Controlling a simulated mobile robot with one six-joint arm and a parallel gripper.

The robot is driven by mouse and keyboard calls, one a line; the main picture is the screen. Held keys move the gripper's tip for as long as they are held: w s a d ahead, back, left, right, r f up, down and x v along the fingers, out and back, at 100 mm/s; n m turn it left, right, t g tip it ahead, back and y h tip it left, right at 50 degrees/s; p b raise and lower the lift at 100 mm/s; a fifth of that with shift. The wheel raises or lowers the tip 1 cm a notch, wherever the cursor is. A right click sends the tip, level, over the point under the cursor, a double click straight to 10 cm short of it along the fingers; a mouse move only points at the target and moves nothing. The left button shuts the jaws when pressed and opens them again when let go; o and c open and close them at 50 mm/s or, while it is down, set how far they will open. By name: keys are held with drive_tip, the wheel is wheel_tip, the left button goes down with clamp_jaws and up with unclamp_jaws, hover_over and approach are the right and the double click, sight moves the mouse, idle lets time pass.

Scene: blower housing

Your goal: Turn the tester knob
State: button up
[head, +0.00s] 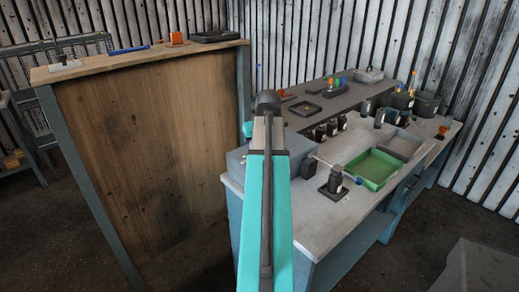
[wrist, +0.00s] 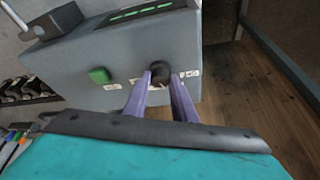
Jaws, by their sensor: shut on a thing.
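The tester is a grey box (wrist: 135,52) with a strip of green marks on top, a green button (wrist: 100,75) and small white labels on its face. Its dark round knob (wrist: 159,70) sticks out of the face, to the right of the green button. My gripper (wrist: 161,80) is shut on the knob, one purple-grey finger on each side of it. In the head view a grey box (head: 238,163), which looks like the tester, stands at the bench's left end, partly behind my arm. My arm hides the knob and my fingers there.
The blue-legged bench (head: 300,215) holds a green tray (head: 372,168), a grey tray (head: 402,145), a dark stand with a rod (head: 334,180) and several dark jars. A tall wooden-sided table (head: 140,150) stands to the left, with a floor gap between.

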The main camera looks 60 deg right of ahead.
idle(0.4)
drive_tip(key=o, duration=1)
drive_tip(key=shift+d, duration=0.1)
drive_tip(key=shift+b+v, duration=1.15)
drive_tip(key=shift+v, duration=5.8)
drive_tip(key=shift+w, duration=0.15)
